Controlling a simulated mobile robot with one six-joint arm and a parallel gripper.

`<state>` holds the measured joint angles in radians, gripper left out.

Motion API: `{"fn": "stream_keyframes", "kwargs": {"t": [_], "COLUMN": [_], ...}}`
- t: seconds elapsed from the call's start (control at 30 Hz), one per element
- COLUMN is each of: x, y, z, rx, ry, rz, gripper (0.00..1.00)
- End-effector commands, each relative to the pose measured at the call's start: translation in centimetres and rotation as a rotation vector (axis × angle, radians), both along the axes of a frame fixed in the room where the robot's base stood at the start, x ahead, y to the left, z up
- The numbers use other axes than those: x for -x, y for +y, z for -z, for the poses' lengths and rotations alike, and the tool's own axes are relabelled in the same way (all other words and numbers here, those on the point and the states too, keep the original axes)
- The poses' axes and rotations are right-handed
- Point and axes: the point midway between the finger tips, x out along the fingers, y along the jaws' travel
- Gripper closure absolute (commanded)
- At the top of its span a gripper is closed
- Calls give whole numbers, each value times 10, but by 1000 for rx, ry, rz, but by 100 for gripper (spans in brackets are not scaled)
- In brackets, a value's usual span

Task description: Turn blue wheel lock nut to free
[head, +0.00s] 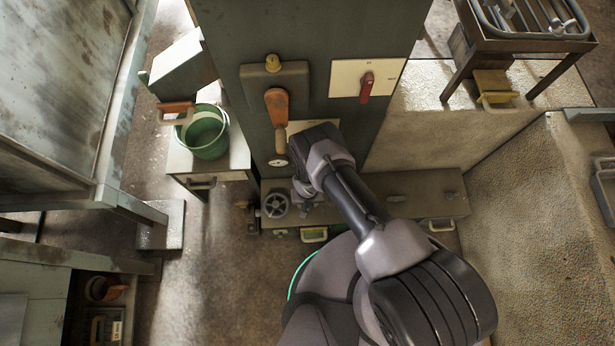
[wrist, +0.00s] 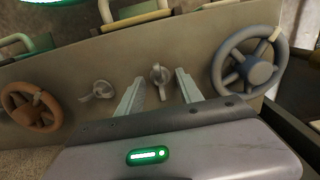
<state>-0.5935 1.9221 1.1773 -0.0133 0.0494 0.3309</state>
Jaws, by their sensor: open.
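The blue wheel (wrist: 258,73) is a blue-grey handwheel with a tan mark on its rim, at the right of the panel in the wrist view. A wheel, looking grey, shows in the head view (head: 276,205) left of my arm's end. A metal wing-shaped nut (wrist: 160,78), the one nearer the blue wheel, stands upright in the picture. My gripper (wrist: 160,84) is open, with one finger on each side of this nut in the picture. Whether the fingers touch it I cannot tell. In the head view my arm mostly hides the gripper.
A similar wing nut (wrist: 98,90), turned sideways, and an orange-brown wheel (wrist: 32,108) are farther left on the panel. Drawer-like handles line the panel's top edge in the wrist view. A green bucket (head: 205,132) and an orange-handled lever (head: 277,108) show in the head view.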

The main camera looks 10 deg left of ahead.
Motion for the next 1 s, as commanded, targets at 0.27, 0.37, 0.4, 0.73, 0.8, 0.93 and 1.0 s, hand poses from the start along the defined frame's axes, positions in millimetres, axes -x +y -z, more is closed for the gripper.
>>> {"fn": "stream_keyframes", "kwargs": {"t": [0.27,0.37,0.4,0.73,0.8,0.93,1.0], "x": [-1,-1,-1,-1,0,0,0], "y": [0,1,1,0,0,0,0], "z": [-61,-87,-98,-164,-169,-174,-173], "rx": [0,-1,0,0,0,0,0], "ry": [0,-1,-1,-1,0,-1,-1], "rz": [0,0,0,1,1,0,0], "gripper": [57,57,57,57,57,57,57]}}
